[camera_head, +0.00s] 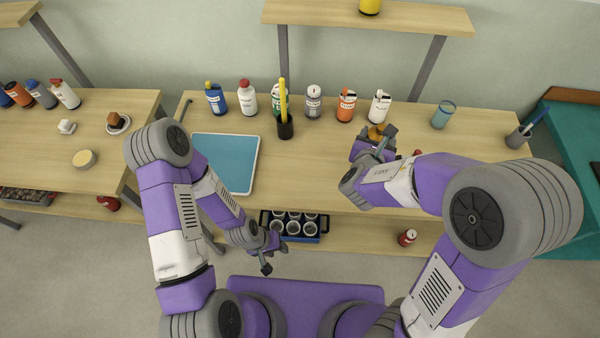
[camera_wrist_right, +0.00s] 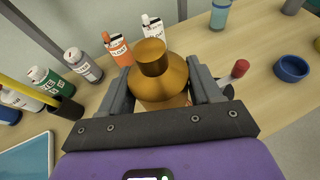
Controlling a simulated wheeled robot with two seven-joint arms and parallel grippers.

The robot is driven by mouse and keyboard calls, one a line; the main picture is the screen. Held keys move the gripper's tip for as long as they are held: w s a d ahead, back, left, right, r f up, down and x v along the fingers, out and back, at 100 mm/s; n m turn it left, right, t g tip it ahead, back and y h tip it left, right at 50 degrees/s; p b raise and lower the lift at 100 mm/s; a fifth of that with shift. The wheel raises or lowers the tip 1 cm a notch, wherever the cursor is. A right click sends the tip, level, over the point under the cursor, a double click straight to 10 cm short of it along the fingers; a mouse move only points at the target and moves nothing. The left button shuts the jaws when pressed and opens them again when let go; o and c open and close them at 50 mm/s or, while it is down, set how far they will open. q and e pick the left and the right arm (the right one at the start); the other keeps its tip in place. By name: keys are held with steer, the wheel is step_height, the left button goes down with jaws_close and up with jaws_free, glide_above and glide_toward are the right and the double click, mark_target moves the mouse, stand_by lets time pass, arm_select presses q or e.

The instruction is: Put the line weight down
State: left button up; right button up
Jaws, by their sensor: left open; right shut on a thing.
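The line weight is a brass, rounded body with a narrower cylindrical top (camera_wrist_right: 158,75). It sits between the two grey fingers of my right gripper (camera_wrist_right: 162,92), which is shut on it. In the head view it shows as a small golden patch (camera_head: 376,132) at my right gripper (camera_head: 378,143), over the right part of the wooden table (camera_head: 460,155). Its underside is hidden, so I cannot tell whether it touches the tabletop. My left gripper (camera_head: 267,257) is open and empty, low in front of the table.
Several bottles stand along the table's back, including an orange one (camera_head: 346,105) and a white one (camera_head: 380,106). A teal cup (camera_head: 443,114) stands behind to the right. A blue bowl (camera_wrist_right: 291,69) and a red-topped item (camera_wrist_right: 239,68) lie right of the weight. A blue tray (camera_head: 226,135) lies left.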

steer(key=w+a+f+b, duration=0.3)
steer(key=a+f+b, duration=0.25)
steer(key=a, duration=0.25)
steer(key=h+b, duration=0.1)
steer(key=b, duration=0.6)
glide_above(313, 171)
steer(key=shift+m+g, duration=0.3)
steer(key=shift+m, duration=0.1)
step_height(313, 171, down, 7)
steer(key=shift+a+r, duration=0.1)
step_height(313, 171, down, 6)
steer(key=shift+r+b, duration=0.2)
steer(key=shift+b, duration=0.85)
steer(key=shift+r, duration=0.15)
steer(key=shift+f, duration=0.25)
steer(key=o, duration=1.3)
steer(key=shift+r, duration=0.1)
